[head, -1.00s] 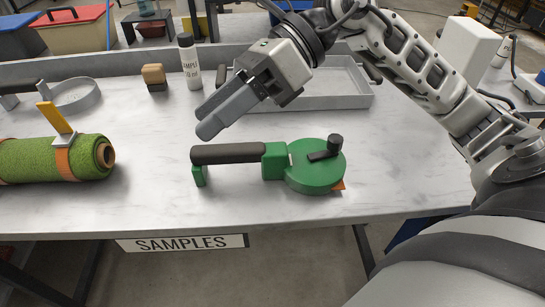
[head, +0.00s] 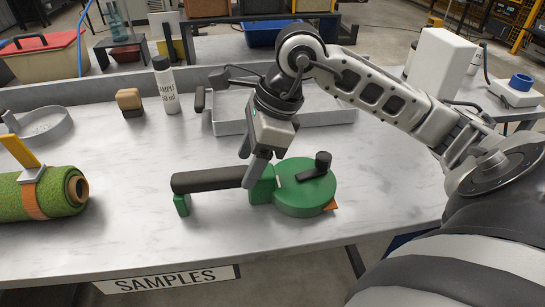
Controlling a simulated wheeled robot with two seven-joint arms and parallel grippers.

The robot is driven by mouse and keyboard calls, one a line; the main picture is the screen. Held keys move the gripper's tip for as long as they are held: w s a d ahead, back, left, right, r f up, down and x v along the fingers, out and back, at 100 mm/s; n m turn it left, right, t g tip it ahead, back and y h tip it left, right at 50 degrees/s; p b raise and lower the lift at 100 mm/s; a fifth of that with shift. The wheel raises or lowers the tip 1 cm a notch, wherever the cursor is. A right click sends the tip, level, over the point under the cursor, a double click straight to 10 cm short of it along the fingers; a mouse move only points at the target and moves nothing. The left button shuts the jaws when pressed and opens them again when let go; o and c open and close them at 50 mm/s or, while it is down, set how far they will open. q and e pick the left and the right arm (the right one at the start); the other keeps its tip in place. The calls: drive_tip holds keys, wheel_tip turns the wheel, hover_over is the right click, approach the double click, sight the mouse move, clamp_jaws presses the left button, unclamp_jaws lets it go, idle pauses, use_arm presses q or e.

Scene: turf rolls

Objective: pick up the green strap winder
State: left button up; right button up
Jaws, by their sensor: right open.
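The green strap winder (head: 305,193) lies on the marble-look table. It has a round green body with a black crank knob on top and a dark handle bar (head: 208,179) reaching left to a green end foot. My right gripper (head: 251,172) points down at the joint between the handle bar and the round body. Its fingers cover part of the handle's right end. The jaws are open, and I cannot tell whether they touch the winder. My left gripper is not in view.
A grey tray (head: 228,127) stands behind the winder. A white sample bottle (head: 165,88) and a wooden block brush (head: 130,102) stand to its left. A green turf roll (head: 50,196) with an orange strap lies at the left. The table front left of the winder is clear.

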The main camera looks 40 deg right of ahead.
drive_tip(key=shift+s+x, duration=0.2)
drive_tip(key=shift+x, duration=2.55)
drive_tip(key=shift+d, duration=0.15)
drive_tip(key=c, duration=1.2)
clamp_jaws()
drive_tip(key=shift+r+p, duration=0.1)
drive_tip(key=shift+p, duration=0.25)
